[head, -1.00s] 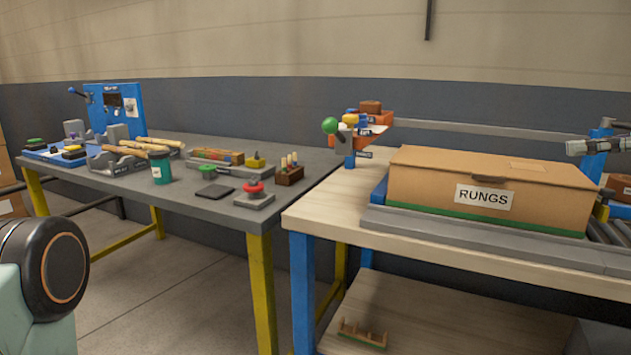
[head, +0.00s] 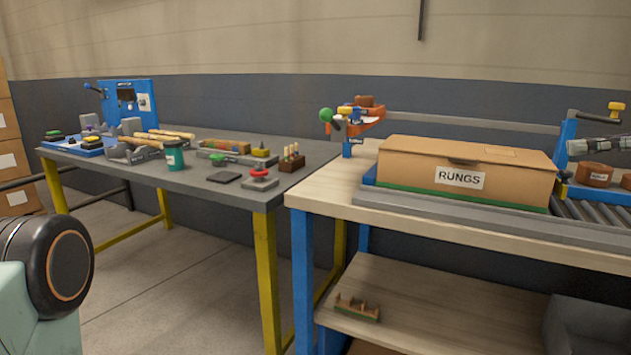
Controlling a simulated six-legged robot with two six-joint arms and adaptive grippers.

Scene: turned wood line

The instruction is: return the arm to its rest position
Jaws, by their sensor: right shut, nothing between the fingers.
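My right gripper (head: 577,147) comes in at the right edge of the head view, shut and empty. It shows in front of the roller conveyor's blue frame, to the right of the cardboard box marked RUNGS (head: 410,170), and no contact with either can be made out. The rest of my right arm is cut off by the picture's edge. A dark round joint of my left arm (head: 58,268) shows at the lower left; the left gripper is out of view.
The wooden bench (head: 330,192) carries the box and rollers (head: 600,212). The grey table (head: 215,190) at left holds fixtures, turned wood pieces and a green cup (head: 174,156). A small wooden rack (head: 357,307) lies on the lower shelf. Open floor shows at left.

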